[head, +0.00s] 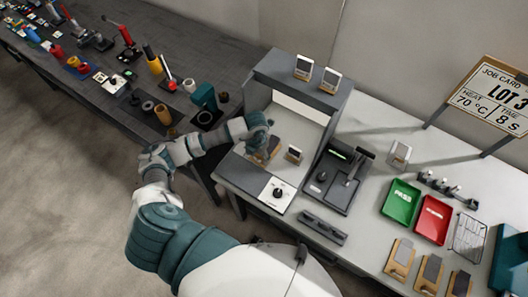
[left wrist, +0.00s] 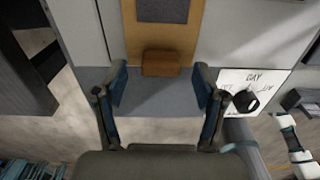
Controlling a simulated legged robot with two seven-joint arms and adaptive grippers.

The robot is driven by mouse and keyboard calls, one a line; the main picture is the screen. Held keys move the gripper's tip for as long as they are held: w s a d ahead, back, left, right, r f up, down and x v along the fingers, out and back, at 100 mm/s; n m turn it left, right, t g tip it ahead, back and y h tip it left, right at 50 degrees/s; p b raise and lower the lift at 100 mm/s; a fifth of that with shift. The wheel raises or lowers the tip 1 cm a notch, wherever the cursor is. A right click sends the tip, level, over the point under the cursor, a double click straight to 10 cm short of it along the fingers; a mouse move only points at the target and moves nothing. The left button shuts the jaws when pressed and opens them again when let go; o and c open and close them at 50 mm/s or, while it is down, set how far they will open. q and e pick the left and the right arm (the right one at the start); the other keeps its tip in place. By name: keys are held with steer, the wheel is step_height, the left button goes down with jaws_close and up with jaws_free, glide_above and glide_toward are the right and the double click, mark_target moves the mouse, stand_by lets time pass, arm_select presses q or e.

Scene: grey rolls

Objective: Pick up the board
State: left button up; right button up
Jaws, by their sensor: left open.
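A wooden board (left wrist: 137,45) with a dark grey patch and a small wooden block (left wrist: 165,63) at its near end lies between my fingers' line in the left wrist view. In the head view a tan board (head: 264,157) shows partly under my left gripper (head: 262,143), inside the open grey booth. The fingertips look short of the block. My right gripper is not in view.
The grey booth (head: 315,87) has side walls around the gripper. A small stand (head: 293,154) sits beside it, and a dial panel (head: 277,194) in front. Right are a dark device (head: 338,180), green tray (head: 401,201), red tray (head: 433,219) and several boards (head: 398,260).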

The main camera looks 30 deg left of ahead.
arm_select(q)
step_height(320, 180, down, 2)
steer(key=shift+f, duration=0.1)
steer(key=c, duration=1.2)
steer(key=shift+c, duration=0.3)
steer(key=shift+r, duration=0.2)
